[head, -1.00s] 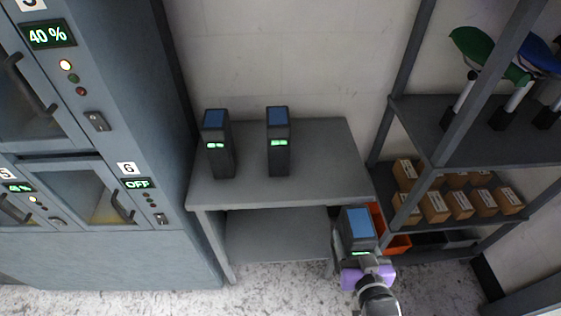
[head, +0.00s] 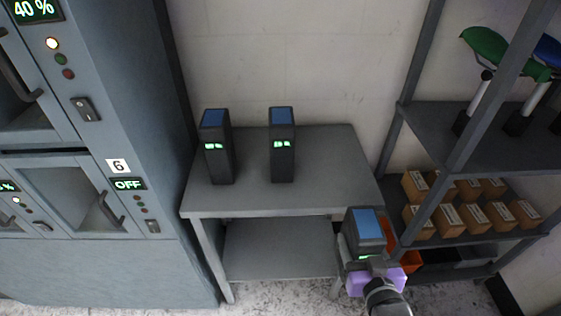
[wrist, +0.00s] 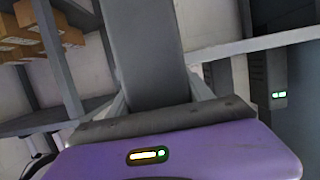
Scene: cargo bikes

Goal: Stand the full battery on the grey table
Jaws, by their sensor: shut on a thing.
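My gripper (head: 374,278), with a purple body, is shut on a dark battery with a blue top (head: 366,229). The battery is upright at the front right corner of the grey table (head: 315,190), apart from the two batteries there. A green light shows low on it, partly hidden by the gripper, so its charge level cannot be read. In the wrist view the purple gripper body (wrist: 175,155) fills the bottom, with a dark grey form rising from it. A left battery (head: 216,150) and a right battery (head: 282,150) stand on the table, each with green lights.
The table's front and right top are bare. A charging cabinet (head: 70,270) stands at left, with door 6 marked OFF. A shelf rack (head: 440,130) with brown boxes (head: 470,215) and bike saddles (head: 490,45) stands close at right. An orange bin (head: 408,262) is below it.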

